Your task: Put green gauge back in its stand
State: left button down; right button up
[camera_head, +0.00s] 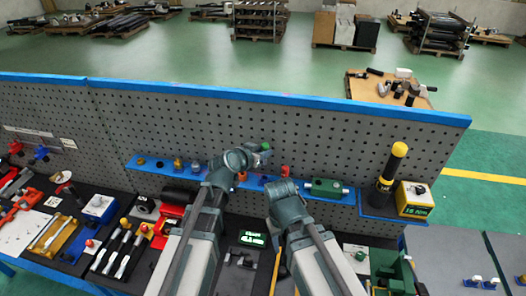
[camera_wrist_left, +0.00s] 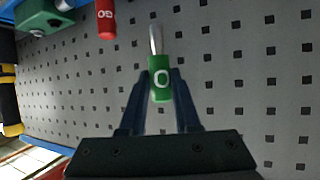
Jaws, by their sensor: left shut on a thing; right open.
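The green gauge (camera_wrist_left: 160,88) is a short green plug with a white mark and a metal pin. My left gripper (camera_wrist_left: 160,92) is shut on it, and the pin points away from the jaws. In the head view the green gauge (camera_head: 265,147) is held at the pegboard, above the blue shelf (camera_head: 151,168). My left gripper (camera_head: 254,155) is there, left of the red gauge (camera_head: 285,170), which also shows in the left wrist view (camera_wrist_left: 106,18). My right gripper (camera_head: 281,187) is lower, in front of the shelf, open; its fingers are hard to make out.
A green block (camera_head: 326,187) sits on the shelf's right part. A tall black-and-yellow cylinder (camera_head: 391,168) and a yellow box with a display (camera_head: 414,199) stand farther right. Tools crowd the bench at left. The pegboard (camera_head: 330,135) rises behind the shelf.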

aim_at(264, 163)
pick_arm(q)
notch_tip(264, 163, down, 6)
jog(key=b, duration=0.5)
jog(key=shift+a+r, duration=0.1)
jog(key=shift+r, duration=0.05)
jog(key=shift+b, duration=0.3)
jog(key=shift+f+b, duration=1.75)
jog(key=shift+f, duration=0.05)
jog(key=c, duration=0.5)
grip_release()
jog(key=shift+r, duration=0.15)
jog(key=shift+c, duration=0.2)
jog(key=shift+s, duration=0.1)
jog(key=shift+p+v, duration=1.3)
jog(key=shift+v, duration=1.2)
